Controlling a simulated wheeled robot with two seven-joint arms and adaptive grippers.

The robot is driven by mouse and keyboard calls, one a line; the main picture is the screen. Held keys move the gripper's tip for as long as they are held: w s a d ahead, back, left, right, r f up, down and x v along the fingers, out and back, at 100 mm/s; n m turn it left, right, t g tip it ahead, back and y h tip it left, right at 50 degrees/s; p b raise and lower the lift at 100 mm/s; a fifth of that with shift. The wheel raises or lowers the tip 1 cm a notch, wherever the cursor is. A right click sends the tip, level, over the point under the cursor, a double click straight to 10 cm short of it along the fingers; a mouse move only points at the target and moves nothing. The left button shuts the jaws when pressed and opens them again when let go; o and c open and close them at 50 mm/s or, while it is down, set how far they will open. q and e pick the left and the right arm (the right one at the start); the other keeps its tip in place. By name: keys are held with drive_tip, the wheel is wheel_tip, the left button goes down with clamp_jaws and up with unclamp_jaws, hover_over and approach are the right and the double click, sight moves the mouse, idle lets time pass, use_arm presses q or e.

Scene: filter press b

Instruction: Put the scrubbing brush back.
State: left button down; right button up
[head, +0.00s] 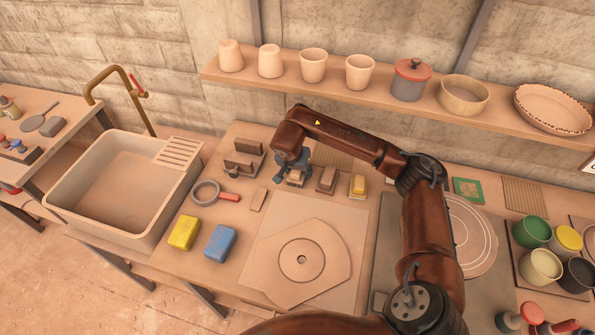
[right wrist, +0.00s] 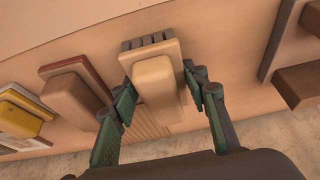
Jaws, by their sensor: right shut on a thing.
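The scrubbing brush (right wrist: 155,82) has a pale wooden handle and a row of dark grey bristles. In the right wrist view it is between the fingers of my right gripper (right wrist: 165,100), which is shut on its handle. In the head view my right gripper (head: 292,160) is over the back of the workbench, and the brush (head: 295,180) shows only partly below it. Whether the brush touches the bench is hard to tell. My left gripper is not in view.
A brown wooden block (head: 327,180) and a yellow-and-wood block (head: 358,186) stand right of the brush. A slotted wooden stand (head: 243,160) is on its left. A red-handled round tool (head: 207,193), yellow sponge (head: 184,233) and blue sponge (head: 220,243) lie nearer. The shelf (head: 390,105) overhangs behind.

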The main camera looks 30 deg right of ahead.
drive_tip(key=shift+r, duration=0.1)
drive_tip(key=o, duration=0.6)
drive_tip(key=shift+f, duration=0.2)
drive_tip(key=o, duration=0.5)
drive_tip(key=shift+r, duration=0.25)
drive_tip(key=p+v, duration=0.1)
drive_tip(key=v, duration=1.1)
drive_tip(key=shift+p, duration=0.4)
drive_tip(key=shift+s, duration=0.1)
